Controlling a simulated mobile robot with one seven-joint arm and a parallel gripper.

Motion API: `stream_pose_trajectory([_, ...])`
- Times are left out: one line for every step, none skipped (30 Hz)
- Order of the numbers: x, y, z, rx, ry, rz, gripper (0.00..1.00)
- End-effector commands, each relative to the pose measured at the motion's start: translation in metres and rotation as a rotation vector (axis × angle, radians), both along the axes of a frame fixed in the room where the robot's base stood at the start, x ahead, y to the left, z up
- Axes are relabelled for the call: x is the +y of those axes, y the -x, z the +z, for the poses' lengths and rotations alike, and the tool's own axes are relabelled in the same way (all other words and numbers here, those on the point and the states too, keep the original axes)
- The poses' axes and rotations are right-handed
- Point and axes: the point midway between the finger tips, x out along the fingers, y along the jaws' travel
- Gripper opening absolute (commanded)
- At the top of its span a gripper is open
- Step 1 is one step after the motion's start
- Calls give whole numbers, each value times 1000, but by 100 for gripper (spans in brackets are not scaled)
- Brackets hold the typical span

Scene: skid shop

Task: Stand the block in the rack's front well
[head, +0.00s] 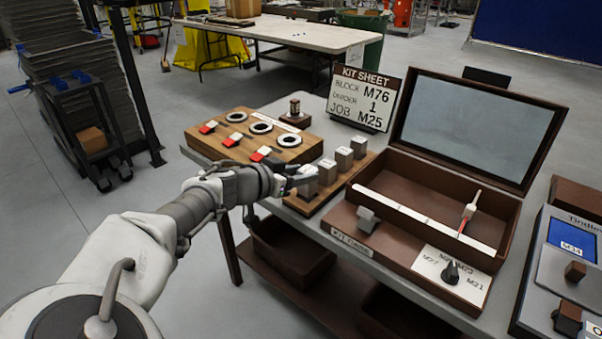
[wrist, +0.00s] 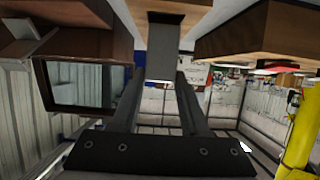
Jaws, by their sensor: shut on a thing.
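The rack (head: 337,191) is a long wooden strip on the table, with several grey upright blocks along it; one standing block (head: 327,173) is just beyond my gripper. My gripper (head: 302,175) is at the rack's near end. The held block (head: 308,187) looks upright in the head view, partly covered by the fingers. The front well is hidden, and I cannot tell whether the block's lower end is inside it.
A wooden board (head: 250,121) with rings and red-and-white tags lies left of the rack. An open brown kit box (head: 410,178) with a raised lid stands to the right.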

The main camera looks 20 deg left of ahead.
Motion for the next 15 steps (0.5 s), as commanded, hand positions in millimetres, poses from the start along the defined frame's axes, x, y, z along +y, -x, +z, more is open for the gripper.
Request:
stream_pose_trajectory([0, 0, 0, -1, 0, 0, 0])
stream_pose_trajectory([0, 0, -1, -1, 0, 0, 0])
stream_pose_trajectory([0, 0, -1, -1, 0, 0, 0])
stream_pose_trajectory([0, 0, -2, -1, 0, 0, 0])
stream_pose_trajectory([0, 0, -2, -1, 0, 0, 0])
stream_pose_trajectory([0, 0, -3, -1, 0, 0, 0])
stream_pose_trajectory([0, 0, -3, -1, 0, 0, 0])
stream_pose_trajectory([0, 0, -3, -1, 0, 0, 0])
stream_pose_trajectory([0, 0, -4, -1, 0, 0, 0])
stream_pose_trajectory([0, 0, -4, -1, 0, 0, 0])
stream_pose_trajectory([0, 0, -5, -1, 0, 0, 0])
stream_pose_trajectory([0, 0, -5, -1, 0, 0, 0])
stream_pose_trajectory([0, 0, -5, -1, 1, 0, 0])
stream_pose_trajectory([0, 0, -6, -1, 1, 0, 0])
stream_pose_trajectory([0, 0, -6, -1, 1, 0, 0])
